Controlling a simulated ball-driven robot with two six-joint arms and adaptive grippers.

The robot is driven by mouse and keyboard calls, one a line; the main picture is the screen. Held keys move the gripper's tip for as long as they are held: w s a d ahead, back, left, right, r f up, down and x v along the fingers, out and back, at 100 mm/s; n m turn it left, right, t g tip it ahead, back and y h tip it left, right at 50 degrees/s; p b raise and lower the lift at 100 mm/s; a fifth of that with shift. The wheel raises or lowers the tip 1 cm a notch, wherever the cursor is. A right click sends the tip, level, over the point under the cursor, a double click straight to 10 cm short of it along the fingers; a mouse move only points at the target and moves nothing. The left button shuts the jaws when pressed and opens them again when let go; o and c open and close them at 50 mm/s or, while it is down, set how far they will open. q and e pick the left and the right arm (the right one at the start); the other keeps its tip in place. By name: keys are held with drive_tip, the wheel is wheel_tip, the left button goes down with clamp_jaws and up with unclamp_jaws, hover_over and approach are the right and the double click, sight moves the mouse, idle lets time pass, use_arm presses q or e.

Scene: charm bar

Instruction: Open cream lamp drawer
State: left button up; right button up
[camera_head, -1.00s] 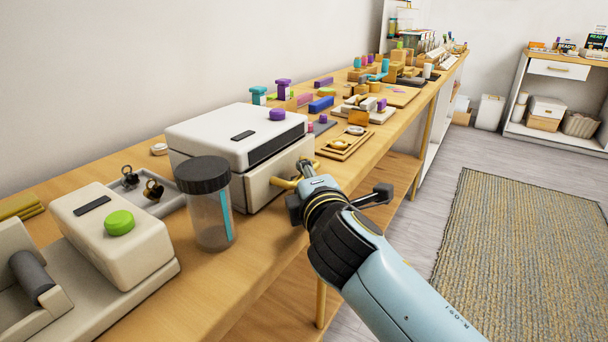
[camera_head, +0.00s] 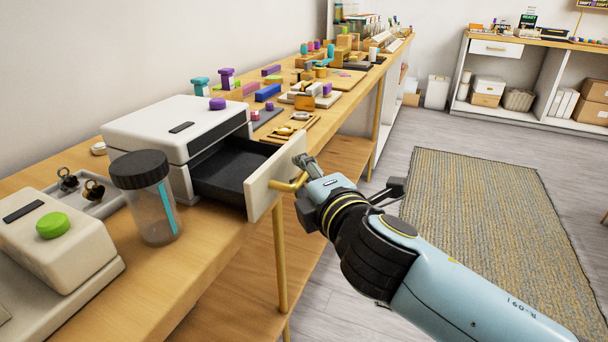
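The cream lamp box (camera_head: 140,124) stands on the wooden bench, with a purple button on top. Its drawer (camera_head: 275,181) is pulled well out toward the bench's front edge, and the dark inside looks empty. A brass handle (camera_head: 289,185) is on the drawer's front. My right gripper (camera_head: 302,165) is at the drawer front's right side, by the handle. Its fingers are small here and partly hidden by its own body, so I cannot tell whether they close on the handle. My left gripper is not in view.
A dark-lidded clear jar (camera_head: 151,208) stands close in front of the lamp box. A white device with a green button (camera_head: 52,225) and a grey tray (camera_head: 100,203) are at the left. Several small coloured blocks lie farther along the bench.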

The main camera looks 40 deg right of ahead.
drive_tip(key=shift+o, duration=0.6)
drive_tip(key=shift+f, duration=0.15)
drive_tip(key=v, duration=0.7)
drive_tip(key=shift+s, duration=0.2)
drive_tip(key=shift+a, duration=0.1)
drive_tip(key=s+a+f+m+g+y, duration=0.2)
drive_tip(key=s+f+m+g, duration=0.15)
drive_tip(key=f, duration=1.25)
drive_tip(key=s+a+f+m+g+y, duration=0.1)
drive_tip(key=s+f+m+g+y, duration=0.2)
drive_tip(key=f, duration=1.3)
drive_tip(key=s+d+f+m+g, duration=0.1)
drive_tip(key=s+f+m+g, duration=0.3)
drive_tip(key=s+f, duration=0.5)
drive_tip(key=s+d+f+m+g, duration=0.2)
drive_tip(key=s+f, duration=0.8)
drive_tip(key=s, duration=0.7)
drive_tip(key=shift+s+f+m+g+y, duration=0.2)
drive_tip(key=shift+m+g+y, duration=0.1)
drive_tip(key=shift+m+g, duration=0.7)
